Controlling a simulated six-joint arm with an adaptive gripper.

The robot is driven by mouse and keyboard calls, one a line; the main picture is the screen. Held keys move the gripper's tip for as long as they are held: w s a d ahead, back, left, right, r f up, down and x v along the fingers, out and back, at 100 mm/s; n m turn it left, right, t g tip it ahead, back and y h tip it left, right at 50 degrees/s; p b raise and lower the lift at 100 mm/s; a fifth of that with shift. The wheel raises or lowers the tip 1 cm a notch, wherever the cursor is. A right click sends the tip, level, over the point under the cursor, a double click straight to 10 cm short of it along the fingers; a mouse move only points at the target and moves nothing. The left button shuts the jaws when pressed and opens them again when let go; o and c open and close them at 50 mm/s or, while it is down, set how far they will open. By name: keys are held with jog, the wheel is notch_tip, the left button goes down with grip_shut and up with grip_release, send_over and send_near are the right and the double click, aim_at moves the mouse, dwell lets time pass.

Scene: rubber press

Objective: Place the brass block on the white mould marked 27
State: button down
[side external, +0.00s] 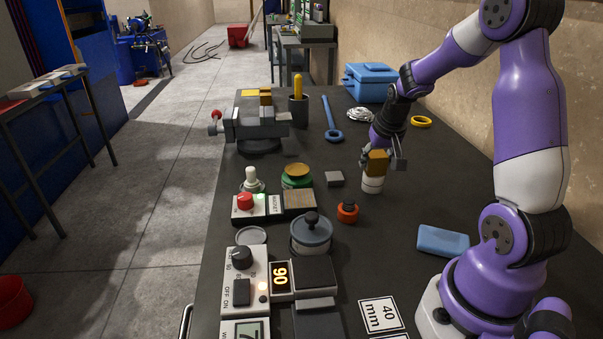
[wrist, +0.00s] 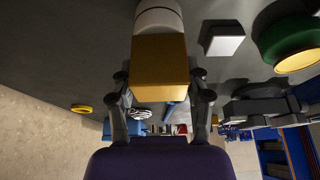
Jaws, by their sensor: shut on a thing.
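My gripper (side external: 385,160) is shut on the brass block (side external: 376,161), a gold-coloured cube. In the wrist view the block (wrist: 160,68) sits between the two fingers of my gripper (wrist: 160,90). A white round mould (side external: 372,185) stands upright on the dark bench directly below the block in the side view. The mould (wrist: 158,18) also shows just past the block in the wrist view, partly cut off by the frame's top edge. The block seems at or just above the mould's top; I cannot tell whether they touch. No number is readable on the mould.
A small grey block (side external: 334,179) and an orange-and-black knob (side external: 347,211) are near the mould. A green pot with a yellow top (side external: 296,175) stands farther left. A blue wrench (side external: 331,120) lies behind.

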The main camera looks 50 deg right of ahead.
jog(key=shift+c, duration=1.2)
grip_release()
jog(key=shift+f, duration=0.1)
jog(key=v, duration=1.2)
jog(key=s+a+n+t+y, duration=0.1)
jog(key=a+n, duration=0.3)
jog(key=a, duration=0.6)
jog(key=s+a+n+t+y, duration=0.1)
jog(key=a+n, duration=0.4)
jog(key=a, duration=0.5)
jog(key=s+y, duration=0.1)
jog(key=s, duration=0.1)
jog(key=shift+s+a+r, duration=0.35)
jog(key=shift+s+a, duration=0.05)
